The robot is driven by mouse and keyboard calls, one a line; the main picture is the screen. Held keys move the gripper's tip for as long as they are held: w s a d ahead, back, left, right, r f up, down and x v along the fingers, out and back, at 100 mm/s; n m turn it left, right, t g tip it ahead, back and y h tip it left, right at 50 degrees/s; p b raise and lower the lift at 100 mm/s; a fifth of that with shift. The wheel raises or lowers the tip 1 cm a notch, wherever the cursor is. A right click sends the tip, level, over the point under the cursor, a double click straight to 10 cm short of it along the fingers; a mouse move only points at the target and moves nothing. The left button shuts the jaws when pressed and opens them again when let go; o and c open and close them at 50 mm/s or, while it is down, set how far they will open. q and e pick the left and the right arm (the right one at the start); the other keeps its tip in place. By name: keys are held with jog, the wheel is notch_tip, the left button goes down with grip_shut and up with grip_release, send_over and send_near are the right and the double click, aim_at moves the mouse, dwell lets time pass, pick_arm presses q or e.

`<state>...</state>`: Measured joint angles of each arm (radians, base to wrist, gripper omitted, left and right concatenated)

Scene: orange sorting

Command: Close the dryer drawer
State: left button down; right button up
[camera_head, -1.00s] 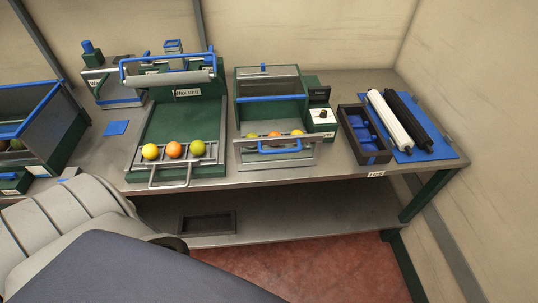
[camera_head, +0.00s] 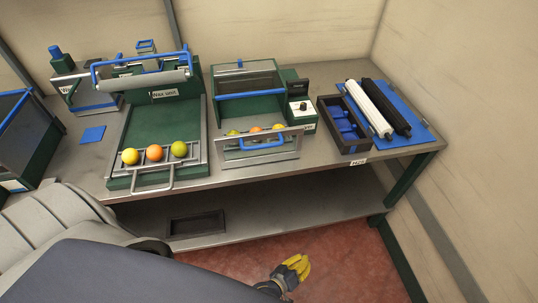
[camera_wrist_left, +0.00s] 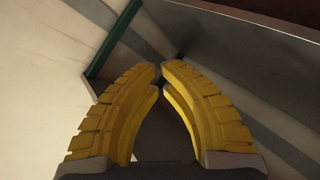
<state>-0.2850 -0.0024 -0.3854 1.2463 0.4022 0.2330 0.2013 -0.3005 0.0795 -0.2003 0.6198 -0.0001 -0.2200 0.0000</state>
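The dryer (camera_head: 300,109) stands mid-bench, a dark green and grey box with a blue bar and a white knob panel. Its drawer (camera_head: 285,151) is pulled out toward me, with a grey front and a blue handle (camera_head: 262,146). Several yellow and orange fruits (camera_head: 256,130) show behind the front, partly hidden by it. My left gripper (camera_head: 304,268), with yellow fingers, is empty, below the bench's front edge and well apart from the drawer. In the left wrist view its fingertips (camera_wrist_left: 161,72) come together. My right gripper is not in view.
The wax unit (camera_head: 155,118) stands left of the dryer, with three fruits at its front rack. A dark tray (camera_head: 330,104) and rollers on a blue mat (camera_head: 420,138) lie right. The bench edge and lower shelf (camera_head: 290,210) lie near my gripper.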

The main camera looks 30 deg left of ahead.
pick_arm(q)
jog(key=w+r+n+t+y, duration=0.1)
jog(key=w+r+n+t, duration=0.2)
jog(key=r, duration=0.5)
jog(key=w+r+n+t, duration=0.2)
jog(key=w+r+n, duration=0.25)
jog(key=r, duration=0.35)
jog(key=a+r+n+y, duration=0.4)
jog(key=r+n+y, duration=0.2)
jog(key=r+n, duration=0.45)
jog(key=a+r+n+y, duration=0.5)
jog(key=r+n, duration=0.4)
jog(key=n, duration=0.2)
jog(key=n+g+y, duration=0.3)
jog(key=n, duration=0.6)
send_near(268, 151)
jog(key=x, duration=0.8)
jog(key=shift+w, duration=0.1)
jog(key=shift+w+a, duration=0.1)
